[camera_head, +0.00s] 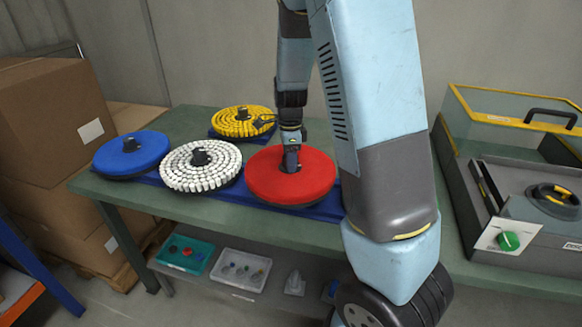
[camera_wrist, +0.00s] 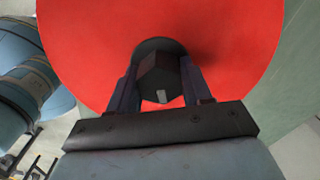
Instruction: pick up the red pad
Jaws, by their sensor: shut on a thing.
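The red pad (camera_head: 315,180) is a thick round disc at the right end of a row on the green table. It fills most of the wrist view (camera_wrist: 235,50). A dark hub (camera_wrist: 158,72) stands at its centre. My gripper (camera_head: 291,162) is above the pad's middle, and in the wrist view its two fingers (camera_wrist: 158,88) sit on either side of the hub, shut on it. In the head view the pad appears at the level of the blue mat (camera_head: 262,203); I cannot tell whether it is lifted off. My fingertips partly hide the hub.
A white bristled disc (camera_head: 180,168) and a blue disc (camera_head: 128,150) lie to the left; a yellow bristled disc (camera_head: 232,121) is behind. A grey machine with a yellow-edged lid (camera_head: 500,122) stands right. Cardboard boxes (camera_head: 50,105) are far left. Trays (camera_head: 240,270) sit on the lower shelf.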

